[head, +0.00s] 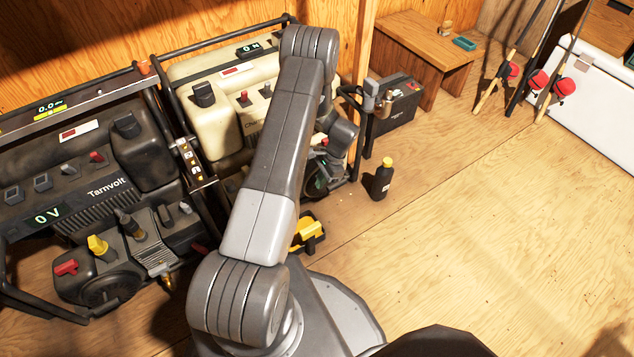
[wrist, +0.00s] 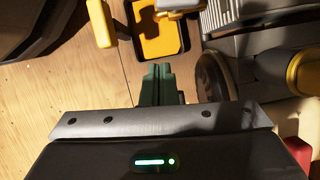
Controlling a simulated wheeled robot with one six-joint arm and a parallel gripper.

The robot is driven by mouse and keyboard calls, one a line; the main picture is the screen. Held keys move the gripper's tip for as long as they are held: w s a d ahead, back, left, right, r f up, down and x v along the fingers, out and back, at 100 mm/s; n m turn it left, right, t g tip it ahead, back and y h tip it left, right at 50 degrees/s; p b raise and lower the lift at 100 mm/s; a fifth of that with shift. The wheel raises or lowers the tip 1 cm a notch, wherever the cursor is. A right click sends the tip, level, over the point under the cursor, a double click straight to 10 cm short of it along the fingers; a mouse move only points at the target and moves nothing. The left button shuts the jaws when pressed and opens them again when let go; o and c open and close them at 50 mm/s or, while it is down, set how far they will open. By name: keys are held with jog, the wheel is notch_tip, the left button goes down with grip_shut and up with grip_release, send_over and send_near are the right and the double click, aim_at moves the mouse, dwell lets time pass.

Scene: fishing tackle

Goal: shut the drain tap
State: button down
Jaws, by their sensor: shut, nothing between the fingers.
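I cannot tell for sure which part is the drain tap. In the wrist view a pale grey fitting (wrist: 178,5) shows at the top edge, over a black-rimmed yellow tray (wrist: 160,38). A yellow upright block (wrist: 102,22) stands left of the tray. The tray also shows in the head view (head: 308,236), partly behind my arm. A small brass fitting (head: 168,282) sits low on the dark Tarnvolt generator (head: 75,190). My gripper (wrist: 156,70) has its green fingers shut and empty, pointing toward the tray and apart from it. In the head view my arm hides much of this area.
A cream generator (head: 215,125) in a black frame stands behind my arm. A black bottle with a yellow cap (head: 381,182) and a dark battery box (head: 395,112) are to the right. The wooden floor (head: 480,220) farther right is clear.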

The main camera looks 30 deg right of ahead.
jog(key=a+f+b, duration=0.2)
jog(key=a+f, duration=0.5)
jog(key=shift+b, duration=0.3)
jog(key=shift+w, duration=0.15)
